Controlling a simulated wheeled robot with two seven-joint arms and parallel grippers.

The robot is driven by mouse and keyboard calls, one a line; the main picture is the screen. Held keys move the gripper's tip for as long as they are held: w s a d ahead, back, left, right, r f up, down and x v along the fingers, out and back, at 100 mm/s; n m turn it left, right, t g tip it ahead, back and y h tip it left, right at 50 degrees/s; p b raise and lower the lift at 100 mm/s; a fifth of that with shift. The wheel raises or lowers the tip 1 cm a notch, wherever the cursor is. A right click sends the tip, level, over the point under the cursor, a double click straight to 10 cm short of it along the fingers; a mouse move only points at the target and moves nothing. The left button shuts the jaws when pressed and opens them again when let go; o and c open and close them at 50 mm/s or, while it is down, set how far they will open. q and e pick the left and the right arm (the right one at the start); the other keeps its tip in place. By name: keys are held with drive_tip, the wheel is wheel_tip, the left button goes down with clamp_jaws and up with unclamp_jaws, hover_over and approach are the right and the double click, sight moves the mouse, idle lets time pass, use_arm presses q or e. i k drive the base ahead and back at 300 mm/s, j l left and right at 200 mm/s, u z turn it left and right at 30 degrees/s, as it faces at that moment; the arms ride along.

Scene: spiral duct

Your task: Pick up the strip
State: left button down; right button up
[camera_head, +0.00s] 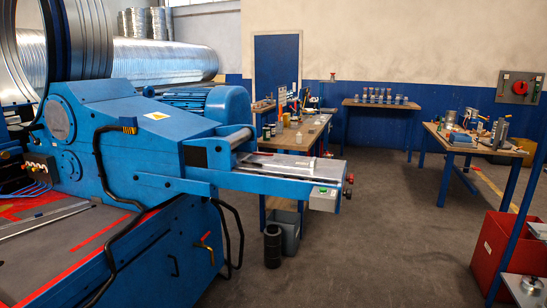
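A flat silvery metal piece (285,164) lies on the arm-like bed (260,180) that sticks out to the right from the blue duct machine (140,140). It may be the strip, but I cannot tell for sure at this size. Neither of my grippers shows in the head view, so I see nothing held.
A red bin (503,250) stands front right. The grey floor (385,230) between is clear.

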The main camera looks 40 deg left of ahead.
sight(281, 162)
drive_tip(key=i+l+u, duration=0.1)
drive_tip(key=i+u, duration=0.35)
drive_tip(key=i+l+u, duration=0.25)
drive_tip(key=u, duration=0.25)
drive_tip(key=i+l+u, duration=0.3)
drive_tip(key=u, duration=0.15)
drive_tip(key=i+l+u, duration=0.2)
drive_tip(key=l+u, duration=0.25)
drive_tip(key=i+l+u, duration=0.15)
drive_tip(key=l+u, duration=0.35)
drive_tip(key=l, duration=0.1)
